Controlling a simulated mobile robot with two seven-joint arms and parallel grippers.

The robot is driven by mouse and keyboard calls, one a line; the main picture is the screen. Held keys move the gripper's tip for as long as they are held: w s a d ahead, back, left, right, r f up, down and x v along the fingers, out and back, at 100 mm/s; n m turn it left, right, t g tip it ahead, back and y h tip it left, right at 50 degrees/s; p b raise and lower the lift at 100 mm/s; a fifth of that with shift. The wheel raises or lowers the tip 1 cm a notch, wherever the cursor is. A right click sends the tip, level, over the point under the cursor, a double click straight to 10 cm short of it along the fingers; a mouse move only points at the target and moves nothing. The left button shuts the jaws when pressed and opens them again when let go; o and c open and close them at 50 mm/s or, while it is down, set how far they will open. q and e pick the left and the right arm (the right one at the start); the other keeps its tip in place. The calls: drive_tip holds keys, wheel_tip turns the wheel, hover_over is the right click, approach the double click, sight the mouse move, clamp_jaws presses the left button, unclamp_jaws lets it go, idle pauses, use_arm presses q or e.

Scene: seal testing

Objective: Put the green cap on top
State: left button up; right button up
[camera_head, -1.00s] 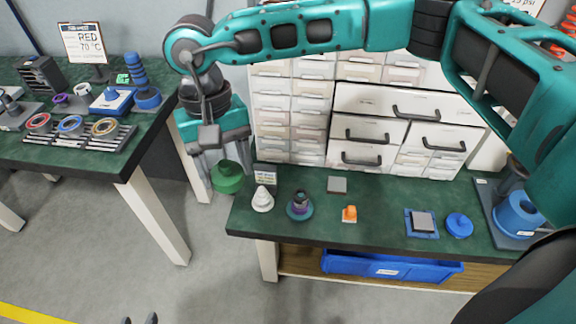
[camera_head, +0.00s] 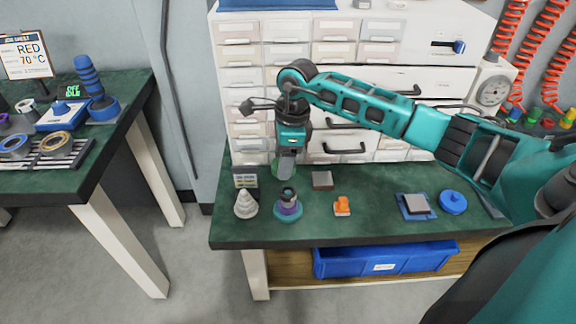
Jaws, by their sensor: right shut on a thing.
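The green cap (camera_head: 276,169) is held in my right gripper (camera_head: 286,168), above the back part of the green table. Most of the cap is hidden behind the gripper. A stack with a teal flanged base (camera_head: 288,213), a purple ring (camera_head: 288,203) and a dark top stands upright on the table, just in front of the gripper in the picture. The cap is apart from the stack. My left gripper is not in view.
A white stepped cone (camera_head: 246,205) and a small sign (camera_head: 245,178) stand left of the stack. A grey block (camera_head: 322,180), an orange piece (camera_head: 342,206), a blue-edged pad (camera_head: 416,206) and a blue disc (camera_head: 453,202) lie to the right. White drawers (camera_head: 338,60) rise behind.

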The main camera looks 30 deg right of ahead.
drive_tip(key=shift+d+f+m, duration=0.4)
drive_tip(key=shift+d+m, duration=0.1)
drive_tip(key=shift+d, duration=0.1)
drive_tip(key=shift+f+b, duration=0.45)
drive_tip(key=shift+b, duration=0.05)
drive_tip(key=shift+f, duration=0.3)
drive_tip(key=shift+f+b, duration=1.05)
drive_tip(key=shift+f, duration=0.1)
drive_tip(key=shift+f+b, duration=0.9)
drive_tip(key=shift+f, duration=0.35)
